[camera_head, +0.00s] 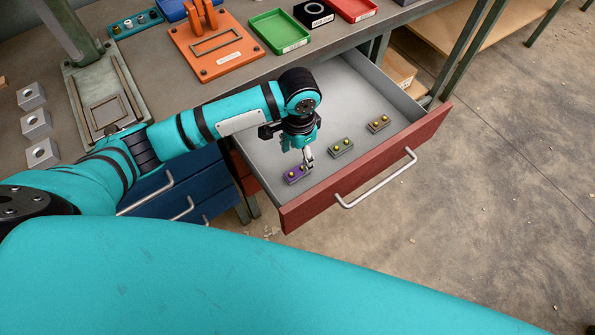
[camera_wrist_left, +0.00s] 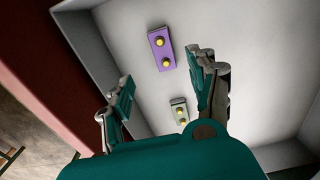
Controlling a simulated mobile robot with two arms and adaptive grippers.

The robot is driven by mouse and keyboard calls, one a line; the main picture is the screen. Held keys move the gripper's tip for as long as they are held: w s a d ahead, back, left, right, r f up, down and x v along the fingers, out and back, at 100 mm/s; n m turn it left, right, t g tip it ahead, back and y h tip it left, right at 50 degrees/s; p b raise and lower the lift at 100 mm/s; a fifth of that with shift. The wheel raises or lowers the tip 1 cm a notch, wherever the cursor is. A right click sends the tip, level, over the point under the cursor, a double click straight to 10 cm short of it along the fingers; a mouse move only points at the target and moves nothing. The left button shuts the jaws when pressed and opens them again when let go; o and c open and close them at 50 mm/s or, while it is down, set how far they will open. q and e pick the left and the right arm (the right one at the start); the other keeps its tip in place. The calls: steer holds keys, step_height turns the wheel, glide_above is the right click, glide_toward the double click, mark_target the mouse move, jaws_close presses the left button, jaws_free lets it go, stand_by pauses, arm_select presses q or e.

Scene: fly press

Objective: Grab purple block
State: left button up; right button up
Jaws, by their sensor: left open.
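The purple block (camera_head: 297,174) has two yellow studs and lies in the open drawer, near its left front corner. It also shows in the left wrist view (camera_wrist_left: 160,50), lying beyond my fingertips and between their lines. My left gripper (camera_head: 302,160) hangs over the block, pointing down, with its fingers apart and nothing between them. In the left wrist view my left gripper's fingers (camera_wrist_left: 160,75) show at both sides. In the head view the gripper covers part of the block. My right gripper does not show.
A green block (camera_head: 341,148) and a brown block (camera_head: 379,124) lie in the same drawer. The drawer's red front (camera_head: 365,172) and its walls stand around them. The bench above holds an orange plate (camera_head: 215,45), a green tray (camera_head: 280,31) and metal blocks (camera_head: 36,124).

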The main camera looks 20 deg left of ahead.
mark_target(297, 171)
arm_select(q)
step_height(297, 171, down, 3)
steer(key=shift+w+f, duration=0.1)
steer(key=shift+f, duration=0.75)
steer(key=f, duration=0.3)
steer(key=shift+a+f, duration=0.25)
steer(key=shift+f, duration=0.45)
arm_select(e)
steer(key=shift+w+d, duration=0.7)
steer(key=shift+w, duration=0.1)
arm_select(q)
steer(key=shift+c, duration=0.2)
